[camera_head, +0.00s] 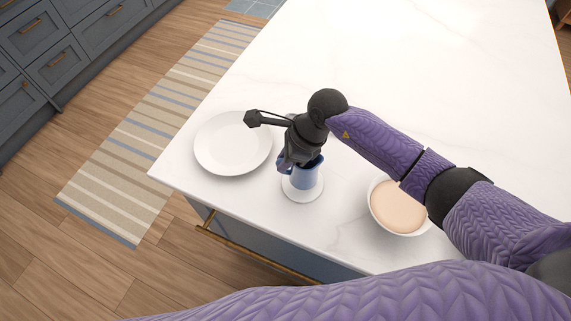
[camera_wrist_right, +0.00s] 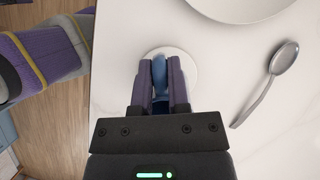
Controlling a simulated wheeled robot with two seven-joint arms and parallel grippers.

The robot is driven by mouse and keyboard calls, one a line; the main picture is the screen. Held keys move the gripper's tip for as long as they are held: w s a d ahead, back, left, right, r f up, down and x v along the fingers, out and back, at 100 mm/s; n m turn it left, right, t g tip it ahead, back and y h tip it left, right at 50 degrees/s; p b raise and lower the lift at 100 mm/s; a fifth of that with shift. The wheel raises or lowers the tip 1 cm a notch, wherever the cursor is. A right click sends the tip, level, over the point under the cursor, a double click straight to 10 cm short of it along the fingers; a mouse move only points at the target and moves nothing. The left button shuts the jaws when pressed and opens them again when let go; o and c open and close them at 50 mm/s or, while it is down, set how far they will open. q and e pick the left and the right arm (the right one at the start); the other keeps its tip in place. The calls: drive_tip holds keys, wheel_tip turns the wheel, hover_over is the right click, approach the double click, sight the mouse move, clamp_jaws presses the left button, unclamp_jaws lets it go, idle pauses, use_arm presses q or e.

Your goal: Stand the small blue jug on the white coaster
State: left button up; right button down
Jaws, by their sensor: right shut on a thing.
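The small blue jug (camera_head: 308,173) is upright over the white coaster (camera_head: 303,196) near the counter's front edge. I cannot tell whether its base touches the coaster. My right gripper (camera_head: 285,163) is shut on the jug at its left side in the head view. In the right wrist view a narrow blue part of the jug (camera_wrist_right: 159,70) sits between the fingers of the right gripper (camera_wrist_right: 160,85), with the round coaster (camera_wrist_right: 184,65) beyond. The fingers hide much of the jug there. My left gripper is in neither view.
A white plate (camera_head: 232,143) lies left of the jug. A white bowl with beige contents (camera_head: 398,207) stands to the right. A metal spoon (camera_wrist_right: 268,82) lies on the counter in the wrist view. The far part of the white counter (camera_head: 420,70) is clear.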

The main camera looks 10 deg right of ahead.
drive_tip(key=shift+f, duration=1.1)
drive_tip(key=c, duration=0.6)
unclamp_jaws()
drive_tip(key=shift+d+r, duration=0.1)
drive_tip(key=shift+r, duration=0.35)
drive_tip(key=p+v, duration=0.1)
drive_tip(key=v, duration=1)
drive_tip(key=shift+r, duration=0.2)
